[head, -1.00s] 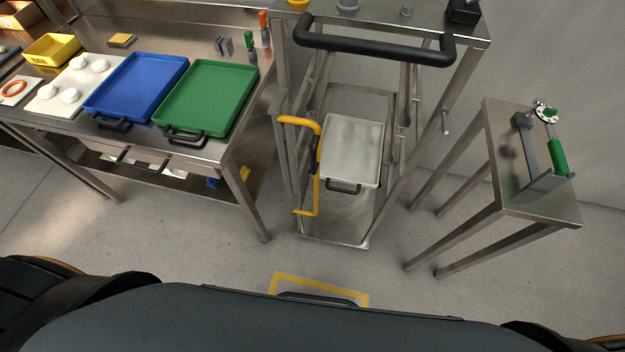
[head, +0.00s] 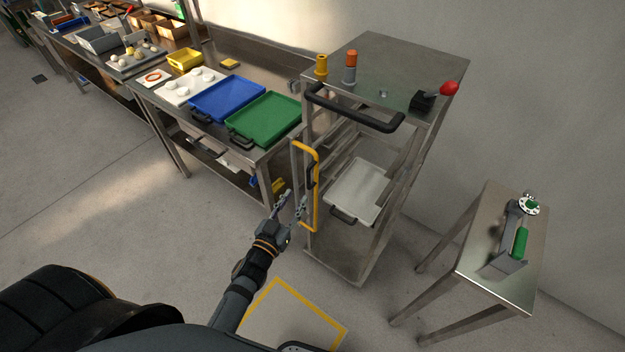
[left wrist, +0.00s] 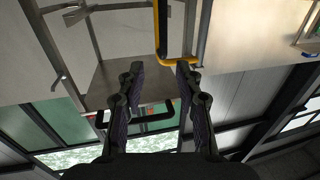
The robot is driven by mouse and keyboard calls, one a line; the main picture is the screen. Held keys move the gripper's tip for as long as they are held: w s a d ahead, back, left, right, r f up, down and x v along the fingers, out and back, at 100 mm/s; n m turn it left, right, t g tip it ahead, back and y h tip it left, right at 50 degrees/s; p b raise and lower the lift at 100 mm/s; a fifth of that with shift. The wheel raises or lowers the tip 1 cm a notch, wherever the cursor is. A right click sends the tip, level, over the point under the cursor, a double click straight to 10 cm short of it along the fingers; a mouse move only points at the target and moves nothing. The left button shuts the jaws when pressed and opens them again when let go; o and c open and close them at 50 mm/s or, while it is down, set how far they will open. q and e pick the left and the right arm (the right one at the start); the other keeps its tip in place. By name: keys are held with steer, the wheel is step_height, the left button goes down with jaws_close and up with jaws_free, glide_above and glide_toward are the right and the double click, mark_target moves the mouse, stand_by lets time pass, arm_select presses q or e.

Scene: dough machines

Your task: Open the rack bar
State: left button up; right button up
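The rack bar (head: 315,172) is a yellow upright bar with bent ends on the left front post of the steel rack (head: 345,262). It looks closed against the post, with a black handle beside it. My left gripper (head: 294,203) is at the lower part of the bar, just to its left. In the left wrist view the bar (left wrist: 161,25) comes down from the top and bends right, ahead of the fingers. My left gripper (left wrist: 160,70) is open and empty there; I see no contact. My right gripper is not in view.
A thick black handle (head: 355,112) crosses the rack's top front. A pale tray (head: 360,192) sits inside the rack. A steel table (head: 190,150) with blue and green trays stands left, a small side table (head: 478,265) right.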

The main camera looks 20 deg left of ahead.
mark_target(308, 176)
arm_select(q)
steer(key=w, duration=0.3)
steer(key=w+p, duration=0.1)
steer(key=w, duration=0.2)
steer(key=w+d, duration=0.1)
steer(key=w, duration=0.3)
steer(key=shift+f, duration=0.2)
steer(key=shift+w, duration=0.45)
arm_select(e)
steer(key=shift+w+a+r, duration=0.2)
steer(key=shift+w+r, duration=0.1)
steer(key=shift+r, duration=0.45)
arm_select(q)
steer(key=shift+c, duration=0.3)
steer(key=shift+c, duration=1.2)
jaws_close()
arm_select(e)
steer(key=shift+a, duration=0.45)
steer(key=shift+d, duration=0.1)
